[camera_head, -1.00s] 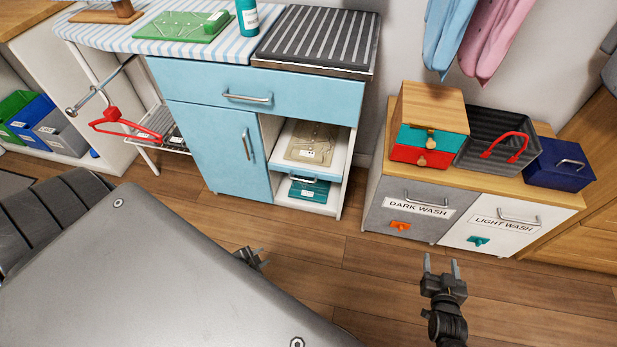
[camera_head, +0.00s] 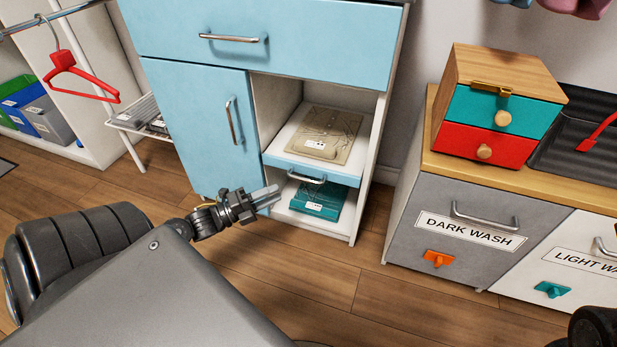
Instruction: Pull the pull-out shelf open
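The pull-out shelf (camera_head: 283,164) sits inside the open right bay of the blue and white cabinet. It has a blue front edge with a silver bar handle (camera_head: 306,179), and a beige folded item (camera_head: 328,134) lies on it. The shelf front is roughly level with the cabinet front. My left gripper (camera_head: 279,192) is just left of and slightly below the handle in the picture. Its two fingers point toward the bay, look a little apart and hold nothing. I see no contact with the handle. My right gripper's fingers are out of view; only a dark part of that arm shows at the lower right.
A teal folded item (camera_head: 317,198) lies on the bay floor under the shelf. The blue cabinet door (camera_head: 200,125) is shut, with the drawer (camera_head: 290,38) above it. The dark wash bin (camera_head: 452,225) stands to the right. Wooden floor (camera_head: 325,265) before the bay is clear.

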